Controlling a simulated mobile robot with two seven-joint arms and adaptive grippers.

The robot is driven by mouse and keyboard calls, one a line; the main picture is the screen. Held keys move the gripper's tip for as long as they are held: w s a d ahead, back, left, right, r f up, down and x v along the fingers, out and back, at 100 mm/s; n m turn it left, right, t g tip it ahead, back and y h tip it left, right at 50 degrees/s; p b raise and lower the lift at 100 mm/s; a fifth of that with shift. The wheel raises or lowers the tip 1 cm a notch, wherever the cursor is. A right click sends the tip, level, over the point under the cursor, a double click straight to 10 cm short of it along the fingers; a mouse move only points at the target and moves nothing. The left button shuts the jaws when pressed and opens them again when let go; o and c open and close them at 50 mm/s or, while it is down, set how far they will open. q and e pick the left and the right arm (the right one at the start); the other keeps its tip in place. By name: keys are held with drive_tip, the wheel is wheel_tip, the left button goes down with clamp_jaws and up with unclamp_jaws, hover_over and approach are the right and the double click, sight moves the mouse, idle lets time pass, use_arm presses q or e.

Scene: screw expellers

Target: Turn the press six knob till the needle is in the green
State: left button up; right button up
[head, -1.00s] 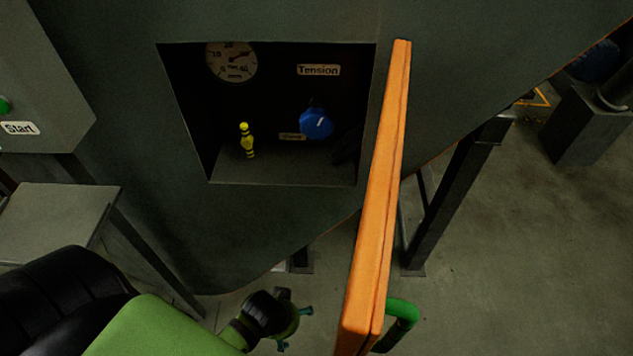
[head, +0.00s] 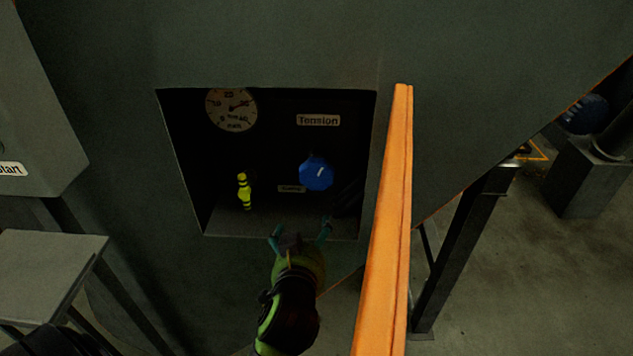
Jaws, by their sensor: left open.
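The blue knob (head: 316,173) with a white mark sits on the back wall of a dark recess (head: 190,160) in the press, below a "Tension" label (head: 318,120). The round pale gauge (head: 231,109) is at the recess's upper left. Its dark needle points to the upper right; no green zone can be made out. My left gripper (head: 300,229) is at the recess's lower edge, below the knob and apart from it. Its fingers are spread and empty, pointing up into the opening. My right gripper is not in view.
A yellow-and-black handle (head: 243,191) stands in the recess left of the knob. A grey platform (head: 45,270) is at the left, under a panel with a "Start" label (head: 10,169).

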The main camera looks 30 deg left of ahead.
sight(317, 179)
use_arm(q)
drive_tip(key=w+r+t, duration=0.1)
drive_tip(key=r, duration=0.2)
drive_tip(key=w+r+t+y, duration=0.1)
drive_tip(key=r, duration=0.2)
drive_tip(key=w+r+t+y, duration=0.1)
drive_tip(key=r, duration=0.1)
drive_tip(key=shift+w+d+r+n, duration=0.15)
drive_tip(key=shift+r+n, duration=0.15)
drive_tip(key=shift+r, duration=0.1)
drive_tip(key=shift+w+r, duration=0.25)
drive_tip(key=shift+w, duration=0.05)
drive_tip(key=p+x, duration=0.1)
drive_tip(key=x, duration=0.5)
drive_tip(key=shift+a+f+p, duration=0.2)
drive_tip(key=shift+a+p, duration=0.05)
drive_tip(key=shift+p, duration=0.1)
drive_tip(key=c, duration=1.1)
drive_tip(key=shift+c, duration=0.3)
drive_tip(key=shift+f, duration=0.1)
